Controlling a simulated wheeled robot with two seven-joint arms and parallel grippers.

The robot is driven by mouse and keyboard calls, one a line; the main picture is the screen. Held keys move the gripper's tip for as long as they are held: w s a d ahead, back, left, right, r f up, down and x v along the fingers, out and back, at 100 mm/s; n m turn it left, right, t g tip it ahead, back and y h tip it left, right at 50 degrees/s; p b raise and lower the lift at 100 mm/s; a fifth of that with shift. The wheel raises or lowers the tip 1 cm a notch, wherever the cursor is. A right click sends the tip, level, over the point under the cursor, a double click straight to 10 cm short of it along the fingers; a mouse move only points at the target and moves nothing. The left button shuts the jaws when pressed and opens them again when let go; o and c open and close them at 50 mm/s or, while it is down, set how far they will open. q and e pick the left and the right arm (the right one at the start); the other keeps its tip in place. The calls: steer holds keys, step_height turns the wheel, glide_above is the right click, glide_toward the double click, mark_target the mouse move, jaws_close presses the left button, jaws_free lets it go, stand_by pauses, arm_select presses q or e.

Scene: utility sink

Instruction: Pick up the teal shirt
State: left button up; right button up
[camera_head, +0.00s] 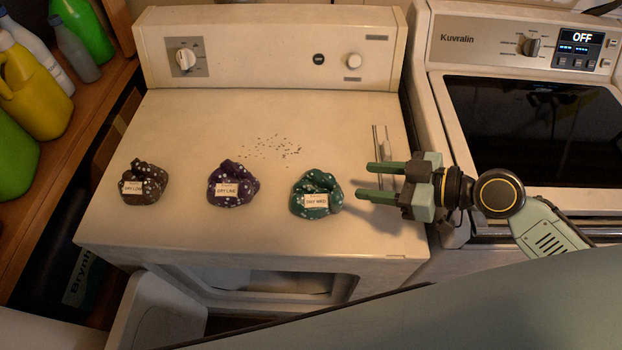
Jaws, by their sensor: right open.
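The teal shirt (320,181) is a crumpled bundle with white dots and a paper label that seems to read "DRY MED". It lies on the dryer top (225,115), right of the middle. My right gripper (362,181) comes in from the right with its two green fingers pointing left. It is open and empty, with its fingertips just right of the teal shirt and apart from it in the picture. My left gripper is not in view.
A purple dotted bundle (245,194) and a brown dotted bundle (153,170), both labelled, lie left of the teal shirt. Dark specks (272,146) lie behind them. A washer (437,100) stands at right. Bottles (38,90) fill a wooden shelf at left.

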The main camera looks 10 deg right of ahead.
mark_target(326, 174)
steer(key=x, duration=0.2)
steer(key=p+x, duration=0.1)
steer(key=x, duration=0.4)
steer(key=shift+w+d+r, duration=0.1)
steer(key=shift+w+r, duration=0.15)
steer(key=shift+w, duration=0.2)
steer(key=shift+w+a+f, duration=0.15)
steer(key=shift+w+a, duration=0.05)
steer(key=shift+a, duration=0.05)
steer(key=shift+w+a+f+p, duration=0.2)
steer(key=shift+a+f+p, duration=0.05)
steer(key=shift+a+p, duration=0.1)
steer(key=shift+f+p+x, duration=0.25)
steer(key=shift+p+x, duration=0.1)
steer(key=shift+x, duration=2)
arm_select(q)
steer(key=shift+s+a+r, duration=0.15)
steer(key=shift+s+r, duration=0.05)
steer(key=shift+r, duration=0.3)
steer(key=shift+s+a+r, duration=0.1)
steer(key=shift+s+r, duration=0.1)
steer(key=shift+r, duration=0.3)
arm_select(e)
steer(key=shift+s, duration=0.1)
steer(key=shift+d, duration=0.1)
steer(key=shift+c, duration=0.5)
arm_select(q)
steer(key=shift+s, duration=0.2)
arm_select(e)
jaws_close()
